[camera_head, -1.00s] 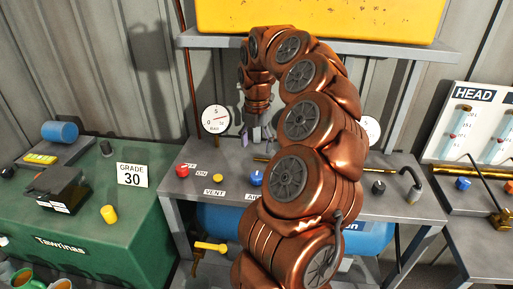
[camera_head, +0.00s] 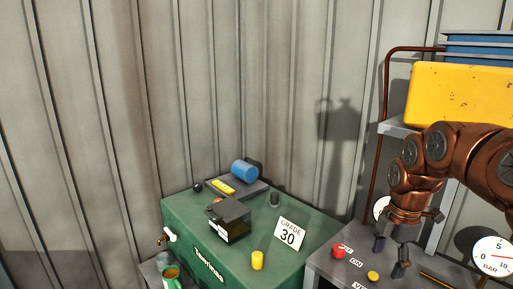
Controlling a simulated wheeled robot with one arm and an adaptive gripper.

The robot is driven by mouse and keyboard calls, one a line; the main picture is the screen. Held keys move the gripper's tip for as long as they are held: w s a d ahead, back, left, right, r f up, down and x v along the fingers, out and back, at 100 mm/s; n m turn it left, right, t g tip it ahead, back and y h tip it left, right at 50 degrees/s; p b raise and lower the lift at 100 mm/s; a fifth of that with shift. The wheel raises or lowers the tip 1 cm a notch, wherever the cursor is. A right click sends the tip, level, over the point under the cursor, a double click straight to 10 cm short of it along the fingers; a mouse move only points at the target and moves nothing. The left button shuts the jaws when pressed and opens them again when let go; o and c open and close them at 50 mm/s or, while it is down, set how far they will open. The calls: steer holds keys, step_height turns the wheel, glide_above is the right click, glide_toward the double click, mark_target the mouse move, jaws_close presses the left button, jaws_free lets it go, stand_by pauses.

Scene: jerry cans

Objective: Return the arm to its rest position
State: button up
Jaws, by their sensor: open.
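My gripper (camera_head: 391,257) is at the lower right of the head view, at the end of my copper-coloured arm (camera_head: 470,160). The arm comes in from the right edge and bends down to the gripper. The fingers point down over the grey bench and are apart, with nothing seen between them. The rest of the arm is out of the picture on the right.
A grey bench (camera_head: 326,262) carries a red knob (camera_head: 338,251), a yellow knob (camera_head: 373,276) and a pressure gauge (camera_head: 493,256). A yellow tank (camera_head: 455,95) sits on the shelf behind my arm. A green cabinet (camera_head: 185,228) with a "GRADE 30" sign (camera_head: 289,234) stands left. The upper left is bare wall.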

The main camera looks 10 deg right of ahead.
steer(key=s+a+m+g, duration=0.1)
steer(key=s+a+m, duration=0.7)
steer(key=a, duration=0.5)
steer(key=s+a+f+m, duration=0.2)
steer(key=s+f+m, duration=0.1)
steer(key=s+m, duration=0.2)
steer(key=s+a+f+m+g, duration=0.1)
steer(key=s+a+f+m, duration=0.2)
steer(key=s, duration=0.7)
steer(key=shift+s+f+m, duration=0.25)
steer(key=shift+f+m, duration=0.15)
steer(key=shift+m, duration=0.7)
steer(key=shift+a, duration=0.1)
steer(key=shift+c, duration=0.3)
